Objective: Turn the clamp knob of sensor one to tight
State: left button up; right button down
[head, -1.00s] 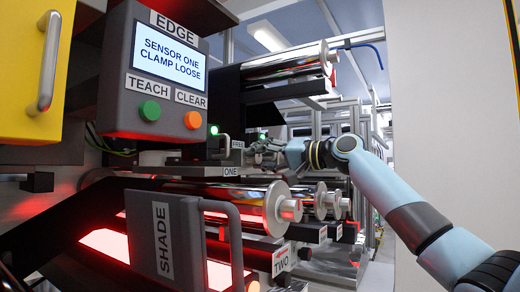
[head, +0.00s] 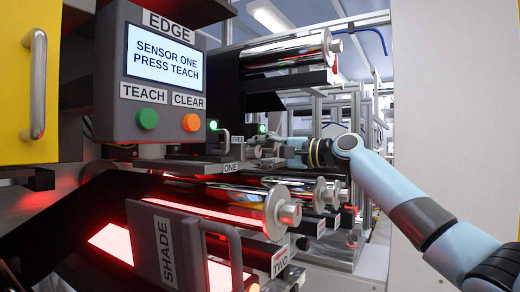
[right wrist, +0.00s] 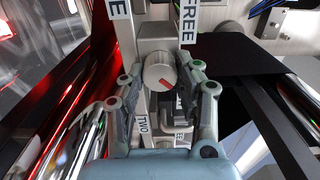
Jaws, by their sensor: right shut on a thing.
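The clamp knob (right wrist: 161,73) is a round pale metal knob with a red mark on its face, seen in the right wrist view. My right gripper (right wrist: 160,82) has its fingers on either side of the knob and is shut on it. In the head view my right gripper (head: 270,150) reaches in from the right to the sensor mount above the ONE label (head: 231,168); the knob is hard to make out there. The display (head: 163,52) reads "SENSOR ONE PRESS TEACH". My left gripper is not in view.
The edge panel carries a green TEACH button (head: 147,119) and an orange CLEAR button (head: 191,123). Shiny rollers (head: 284,54) lie above and below my right gripper. A SHADE cover with a handle (head: 222,256) stands in front, beside red-lit web.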

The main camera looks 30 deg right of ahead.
dwell(0.4)
jog(key=c, duration=0.9)
grip_release()
jog(key=shift+d, duration=0.1)
jog(key=shift+c, duration=0.2)
jog(key=v, duration=1.2)
jog(key=shift+f, duration=0.1)
